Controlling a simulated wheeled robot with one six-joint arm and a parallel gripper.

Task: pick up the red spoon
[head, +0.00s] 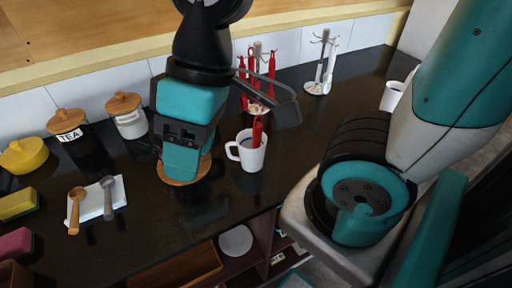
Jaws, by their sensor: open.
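A red handle (258,131) stands upright in a white mug (251,155) on the dark counter; its lower end is hidden inside, so I cannot tell if it is a spoon. Several red utensils (271,75) hang on a rack behind the mug, partly covered by my gripper; their shapes are hard to make out.
A wooden spoon (75,208) and a grey spoon (108,198) lie on a white rest (94,206). A round wooden board (202,170) lies left of the mug. A TEA jar (68,122), another lidded jar (125,108) and a second rack (322,65) stand along the wall.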

